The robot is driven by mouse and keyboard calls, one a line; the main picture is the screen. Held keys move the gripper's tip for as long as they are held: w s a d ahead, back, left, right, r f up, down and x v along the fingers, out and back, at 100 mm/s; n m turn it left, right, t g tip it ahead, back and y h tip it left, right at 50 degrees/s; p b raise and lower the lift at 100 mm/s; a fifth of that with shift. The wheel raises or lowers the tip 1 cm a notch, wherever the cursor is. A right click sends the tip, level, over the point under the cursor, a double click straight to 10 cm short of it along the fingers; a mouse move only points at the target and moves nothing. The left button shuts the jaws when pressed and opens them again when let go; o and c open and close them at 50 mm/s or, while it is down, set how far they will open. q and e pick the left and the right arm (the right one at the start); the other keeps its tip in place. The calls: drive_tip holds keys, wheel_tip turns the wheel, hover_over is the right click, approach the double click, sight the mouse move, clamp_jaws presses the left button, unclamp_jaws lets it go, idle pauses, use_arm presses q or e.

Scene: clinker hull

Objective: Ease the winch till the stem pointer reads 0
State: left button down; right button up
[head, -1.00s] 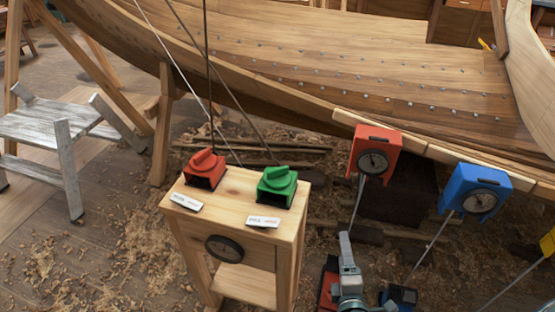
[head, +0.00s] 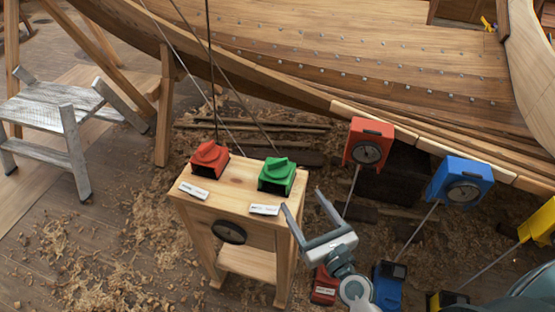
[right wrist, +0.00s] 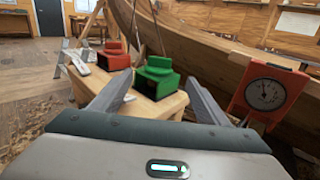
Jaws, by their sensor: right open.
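A red winch (head: 210,158) and a green winch (head: 276,175) stand side by side on a wooden stand (head: 237,178), each with a line rising from it. White labels lie before them, unreadable. A red dial box (head: 368,143) and a blue dial box (head: 460,184) stand on rods to the right; their readings are too small to tell. My right gripper (head: 303,198) is open and empty, right of the green winch and apart from it. In the right wrist view the green winch (right wrist: 156,78) shows between the fingers, with the red dial box (right wrist: 268,92) to the right. My left gripper is out of view.
A dark round disc (head: 229,231) is on the stand's front. A yellow box (head: 540,222) stands at the right edge. The planked hull (head: 300,60) lies behind. A grey step stool (head: 60,125) is at left. Shavings cover the floor (head: 120,240).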

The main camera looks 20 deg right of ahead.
sight(278, 163)
drive_tip(key=w+p, duration=0.1)
drive_tip(key=w, duration=0.4)
drive_tip(key=w+a+p, duration=0.1)
drive_tip(key=w, duration=0.5)
drive_tip(key=w+a+p, duration=0.1)
drive_tip(key=w, duration=0.5)
drive_tip(key=shift+w, duration=0.15)
drive_tip(key=c, duration=1)
